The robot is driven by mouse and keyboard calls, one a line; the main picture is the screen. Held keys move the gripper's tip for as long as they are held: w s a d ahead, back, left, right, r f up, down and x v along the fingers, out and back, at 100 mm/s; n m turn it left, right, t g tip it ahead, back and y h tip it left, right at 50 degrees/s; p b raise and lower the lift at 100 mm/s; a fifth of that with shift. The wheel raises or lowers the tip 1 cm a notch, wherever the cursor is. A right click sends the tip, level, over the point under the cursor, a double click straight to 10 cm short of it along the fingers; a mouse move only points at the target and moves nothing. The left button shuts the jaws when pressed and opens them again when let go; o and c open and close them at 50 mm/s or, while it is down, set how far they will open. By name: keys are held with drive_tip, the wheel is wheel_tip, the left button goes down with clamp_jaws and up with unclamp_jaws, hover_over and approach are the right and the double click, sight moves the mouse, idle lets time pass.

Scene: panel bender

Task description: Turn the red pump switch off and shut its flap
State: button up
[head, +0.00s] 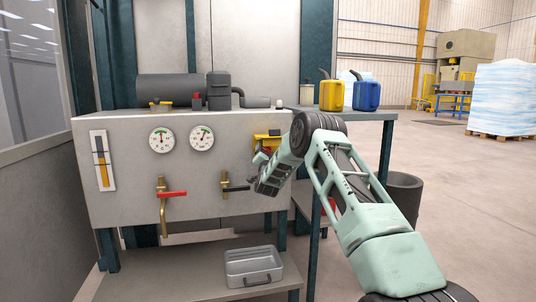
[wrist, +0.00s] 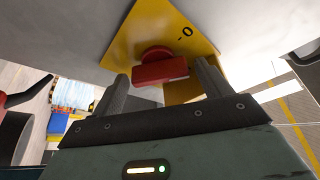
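The red pump switch (wrist: 160,70) is a red knob with a bar handle on a yellow plate (wrist: 126,40) in the wrist view. A "0" mark shows on the plate. In the head view the yellow switch housing (head: 268,137) is on the right of the grey panel, partly hidden by my arm. My gripper (wrist: 163,72) is open, with one finger on each side of the red handle; I cannot tell whether either finger touches it. A yellow piece (wrist: 185,90) behind the handle may be the flap; its position is unclear.
Left of the switch, the grey panel (head: 120,195) carries two gauges (head: 162,140), a red-handled valve (head: 172,194) and a black-handled valve (head: 235,187). A metal tray (head: 253,265) sits on the lower shelf. Yellow (head: 332,95) and blue (head: 366,95) cans stand at right.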

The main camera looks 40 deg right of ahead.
drive_tip(key=c, duration=0.7)
drive_tip(key=shift+c, duration=0.2)
drive_tip(key=shift+n, duration=0.4)
drive_tip(key=shift+d+n+t+y+b, duration=0.1)
drive_tip(key=shift+n+t+y+b, duration=0.7)
drive_tip(key=shift+n, duration=1.65)
drive_tip(key=shift+n+t+y+b, duration=0.25)
drive_tip(key=shift+n+t+y, duration=0.9)
drive_tip(key=shift+n, duration=1.3)
drive_tip(key=o, duration=1)
